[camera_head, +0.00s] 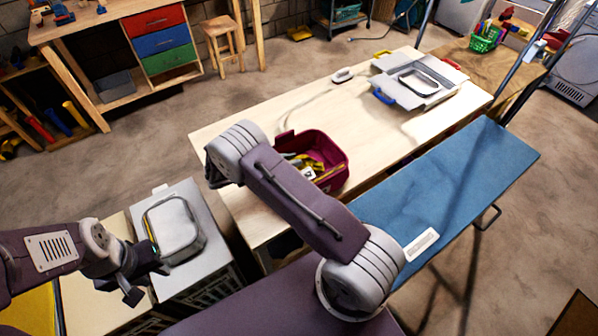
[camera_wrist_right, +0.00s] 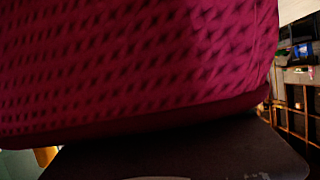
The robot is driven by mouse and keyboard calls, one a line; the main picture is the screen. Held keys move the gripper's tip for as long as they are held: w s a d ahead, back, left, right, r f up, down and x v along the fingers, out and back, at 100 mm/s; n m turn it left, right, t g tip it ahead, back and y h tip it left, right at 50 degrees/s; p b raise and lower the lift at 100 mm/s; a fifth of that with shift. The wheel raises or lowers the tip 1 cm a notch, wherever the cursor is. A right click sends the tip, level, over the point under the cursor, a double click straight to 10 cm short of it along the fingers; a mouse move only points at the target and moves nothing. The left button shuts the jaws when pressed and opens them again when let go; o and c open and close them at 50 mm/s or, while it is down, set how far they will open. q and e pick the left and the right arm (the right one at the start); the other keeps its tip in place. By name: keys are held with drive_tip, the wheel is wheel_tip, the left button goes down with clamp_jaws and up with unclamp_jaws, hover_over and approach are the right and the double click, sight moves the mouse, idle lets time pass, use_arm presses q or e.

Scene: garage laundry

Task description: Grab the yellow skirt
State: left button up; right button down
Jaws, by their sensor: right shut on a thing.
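A magenta basket (camera_head: 336,176) stands on the pale wooden table and holds yellow, dark and white items. Some yellow cloth (camera_head: 316,158) shows inside; I cannot tell for sure that it is the skirt. My right arm's links hide part of the basket and the right gripper in the head view. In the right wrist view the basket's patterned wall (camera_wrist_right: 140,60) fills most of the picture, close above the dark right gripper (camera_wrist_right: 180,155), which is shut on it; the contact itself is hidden. My left gripper (camera_head: 146,275) is open and empty near a grey basin.
The pale table (camera_head: 250,125) also bears a grey tray (camera_head: 418,80) with coloured handles. A blue ironing board (camera_head: 470,180) stands in front of it. The grey basin unit (camera_head: 190,265) is at lower left. A flat yellow surface (camera_head: 28,312) shows at the bottom left.

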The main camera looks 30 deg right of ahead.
drive_tip(key=shift+r, duration=0.1)
idle(0.4)
wheel_tip(320, 180, up, 11)
drive_tip(key=b, duration=0.3)
drive_tip(key=s+a+b, duration=0.1)
drive_tip(key=a+b, duration=0.1)
drive_tip(key=a, duration=1.6)
drive_tip(key=shift+r+b, duration=0.35)
drive_tip(key=shift+r, duration=0.05)
